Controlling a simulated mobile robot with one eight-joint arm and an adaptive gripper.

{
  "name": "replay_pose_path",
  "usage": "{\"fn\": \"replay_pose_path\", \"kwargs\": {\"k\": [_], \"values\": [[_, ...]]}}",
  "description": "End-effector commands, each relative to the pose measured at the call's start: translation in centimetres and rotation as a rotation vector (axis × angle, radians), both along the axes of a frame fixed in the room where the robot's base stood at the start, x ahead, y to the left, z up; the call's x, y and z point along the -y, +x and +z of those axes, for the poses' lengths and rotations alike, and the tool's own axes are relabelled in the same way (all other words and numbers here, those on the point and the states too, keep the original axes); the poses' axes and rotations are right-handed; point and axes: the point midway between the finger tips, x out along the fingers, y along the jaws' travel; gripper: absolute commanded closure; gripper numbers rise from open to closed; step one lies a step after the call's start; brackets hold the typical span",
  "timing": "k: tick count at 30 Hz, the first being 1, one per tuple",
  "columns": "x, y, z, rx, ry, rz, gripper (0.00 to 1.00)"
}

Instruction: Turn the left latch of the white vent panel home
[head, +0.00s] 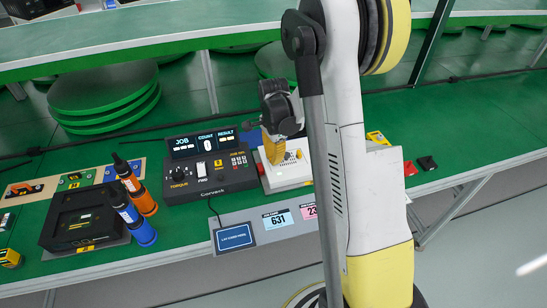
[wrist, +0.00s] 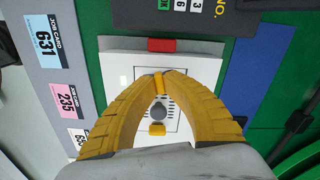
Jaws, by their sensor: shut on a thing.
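The white vent panel (wrist: 172,122) has dark vent marks and a dark round knob (wrist: 158,110) in its middle. My gripper (wrist: 158,77) is over it in the wrist view, its two yellow fingers closed on the left latch (wrist: 159,86), a small yellow bar. The fingertips partly hide this latch, which looks slightly tilted. A second yellow latch (wrist: 157,130) sits across the knob, nearer my palm, free of the fingers. In the head view, my gripper (head: 271,158) reaches down onto the white unit (head: 291,181), and its fingers hide the left latch.
A red block (wrist: 161,45) stands on the white unit's edge, beyond the fingertips. In the head view, a black control box (head: 213,182) stands close on the left. Job cards (head: 277,219) lie in front. Black and red pieces (head: 427,163) lie to the right.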

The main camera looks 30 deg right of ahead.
Motion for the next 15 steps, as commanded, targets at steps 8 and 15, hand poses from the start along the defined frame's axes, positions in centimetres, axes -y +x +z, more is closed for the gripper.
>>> {"fn": "replay_pose_path", "kwargs": {"k": [8,15], "values": [[0.00,-0.03,-0.03,-0.001,0.000,-0.138,1.00],[0.00,-0.03,-0.02,-0.001,0.000,-0.186,1.00]]}}
